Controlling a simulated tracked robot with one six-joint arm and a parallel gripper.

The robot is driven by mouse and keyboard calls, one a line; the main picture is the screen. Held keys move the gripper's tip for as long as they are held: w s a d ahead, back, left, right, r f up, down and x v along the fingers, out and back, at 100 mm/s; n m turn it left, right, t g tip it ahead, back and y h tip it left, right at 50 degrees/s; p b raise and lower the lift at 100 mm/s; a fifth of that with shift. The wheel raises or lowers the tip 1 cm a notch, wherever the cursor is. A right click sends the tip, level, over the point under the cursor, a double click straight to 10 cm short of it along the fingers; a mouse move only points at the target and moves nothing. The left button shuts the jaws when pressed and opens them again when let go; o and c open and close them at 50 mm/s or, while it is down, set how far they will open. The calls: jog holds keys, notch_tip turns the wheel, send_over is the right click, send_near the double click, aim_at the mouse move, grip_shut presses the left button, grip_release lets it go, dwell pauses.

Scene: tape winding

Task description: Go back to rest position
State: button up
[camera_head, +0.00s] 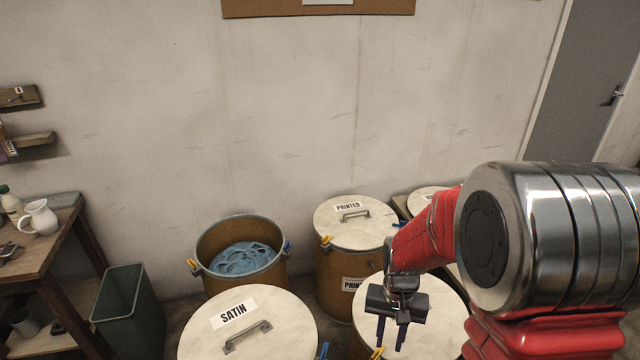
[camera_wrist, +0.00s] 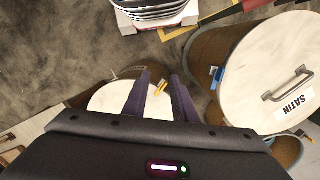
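My gripper (camera_head: 390,346) hangs at the end of my red and steel arm, in front of a closed pale drum lid (camera_head: 428,318) in the head view. Its two dark fingers are apart with nothing between them. In the wrist view my gripper (camera_wrist: 162,76) also shows its fingers apart, over a pale lid (camera_wrist: 108,97) and a yellow clip (camera_wrist: 160,89). Whether the fingers touch that lid I cannot tell; they appear above it. My arm reaches in from the right of the head view.
An open drum (camera_head: 205,275) holds blue tape (camera_head: 243,258). Closed drums marked SATIN (camera_head: 285,335) and PRINTED (camera_head: 335,232) stand close by. A green bin (camera_head: 128,312) and a wooden table (camera_head: 62,222) with a white jug (camera_head: 40,217) are at left. A wall stands behind.

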jog(key=s+r+n+t, duration=0.1)
jog(key=s+r, duration=0.3)
jog(key=r, duration=0.4)
jog(key=s+r+n+t, duration=0.1)
jog(key=s+r+t, duration=0.2)
jog(key=s+r, duration=0.2)
jog(key=s+r+n+t, duration=0.1)
jog(key=s+r, duration=0.4)
jog(key=r, duration=0.6)
jog(key=shift+a+r+t, duration=0.25)
jog(key=shift+t, duration=0.55)
